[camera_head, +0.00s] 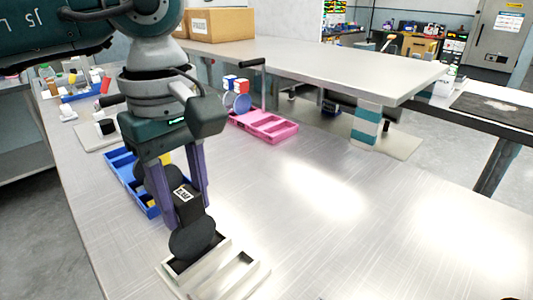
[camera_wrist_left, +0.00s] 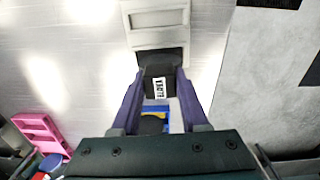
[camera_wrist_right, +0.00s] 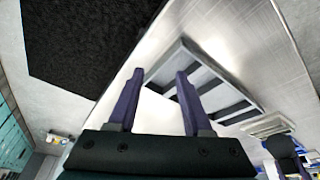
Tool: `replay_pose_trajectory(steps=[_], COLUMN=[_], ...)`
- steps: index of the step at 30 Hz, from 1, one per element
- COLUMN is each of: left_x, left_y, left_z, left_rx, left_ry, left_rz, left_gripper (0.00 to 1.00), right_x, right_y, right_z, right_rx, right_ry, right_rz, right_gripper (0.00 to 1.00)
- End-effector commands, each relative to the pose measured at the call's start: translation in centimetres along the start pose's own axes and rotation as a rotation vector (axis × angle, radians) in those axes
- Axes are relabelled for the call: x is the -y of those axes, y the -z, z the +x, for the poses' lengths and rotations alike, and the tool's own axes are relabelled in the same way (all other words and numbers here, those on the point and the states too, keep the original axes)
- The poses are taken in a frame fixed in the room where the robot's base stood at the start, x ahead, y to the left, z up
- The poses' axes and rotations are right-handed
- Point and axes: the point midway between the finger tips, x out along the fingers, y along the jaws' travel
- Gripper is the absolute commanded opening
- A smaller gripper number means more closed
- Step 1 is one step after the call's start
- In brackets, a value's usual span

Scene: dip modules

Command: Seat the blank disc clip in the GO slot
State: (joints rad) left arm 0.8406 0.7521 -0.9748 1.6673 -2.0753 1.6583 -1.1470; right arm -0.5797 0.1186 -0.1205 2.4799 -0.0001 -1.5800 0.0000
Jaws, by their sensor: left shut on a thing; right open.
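My left gripper (camera_head: 184,200) is shut on a black clip (camera_head: 187,210) with a white printed label, and points down. The clip's dark disc (camera_head: 192,238) shows below the label, low over the pale tray (camera_head: 258,272). I cannot tell whether it touches the tray. In the left wrist view, the labelled clip (camera_wrist_left: 160,85) sits between the fingers beside the dark end compartment of the pale tray (camera_wrist_left: 158,40). No GO marking is readable. My right gripper (camera_wrist_right: 156,90) is open and empty, with a grey slotted tray (camera_wrist_right: 182,48) beyond its fingers.
A blue tray (camera_head: 120,163) stands behind the left gripper, with a dark disc (camera_head: 158,182) near it. A pink tray (camera_head: 275,134) with coloured pieces stands farther back. The table's middle and right are clear. A black mat (camera_wrist_right: 80,45) shows in the right wrist view.

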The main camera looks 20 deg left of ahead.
Motion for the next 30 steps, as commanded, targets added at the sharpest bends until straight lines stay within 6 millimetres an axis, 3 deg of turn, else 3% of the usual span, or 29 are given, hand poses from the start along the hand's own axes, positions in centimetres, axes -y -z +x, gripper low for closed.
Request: replay_pose_trajectory(steps=[9,10,18,26,30], left_x=[0.0,0.0,0.0,0.0,-0.1], left_y=[0.0,0.0,0.0,0.0,0.0], left_z=[0.4,0.4,0.2,0.0,-1.3], left_rx=[0.0,0.0,0.0,0.0,0.0], left_ry=[-0.001,-0.001,0.0,0.0,-0.004], left_rz=[0.0,0.0,0.0,0.0,0.001], left_gripper=[0.0,0.45,0.74,0.74,0.74], right_x=[0.0,0.0,0.0,0.0,0.0], right_y=[-0.1,-0.1,-0.1,0.0,0.0], right_z=[0.5,0.5,0.3,0.1,0.0], right_rx=[-0.001,-0.001,-0.001,-0.001,-0.001], right_ry=[0.0,0.0,0.0,0.0,0.0], right_rz=[0.001,0.001,0.001,0.001,0.0], right_gripper=[0.5,0.5,0.5,0.5,0.5])
